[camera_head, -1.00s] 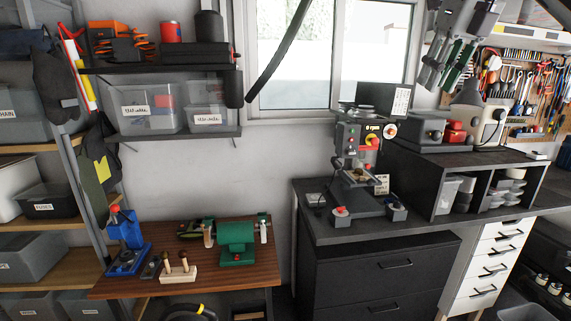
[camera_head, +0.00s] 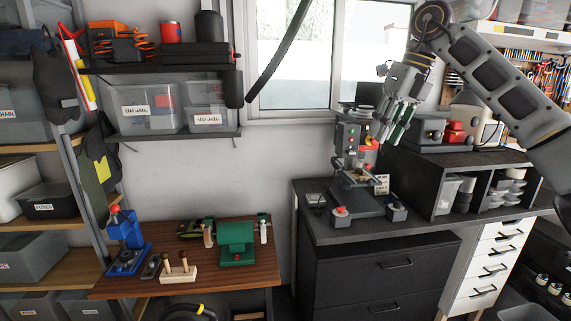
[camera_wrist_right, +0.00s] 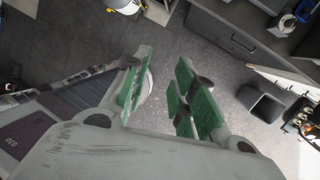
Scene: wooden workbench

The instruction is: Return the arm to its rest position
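My right arm (camera_head: 505,95) comes in from the upper right and is bent, with the forearm at the right edge. My right gripper (camera_head: 391,128) hangs in the air in front of the window's right side and the drill press, pointing down. In the right wrist view, the gripper (camera_wrist_right: 160,85) has its two green-padded fingers apart. Only grey floor shows between them, so it is open and empty. My left arm and left gripper are not in view.
A drill press (camera_head: 350,170) stands on the dark cabinet (camera_head: 375,262), beside a black shelf unit (camera_head: 465,160). A wooden bench (camera_head: 215,270) holds a green machine (camera_head: 237,240), a blue tool (camera_head: 126,232) and a wooden block (camera_head: 178,270). Wall shelves with bins are at left.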

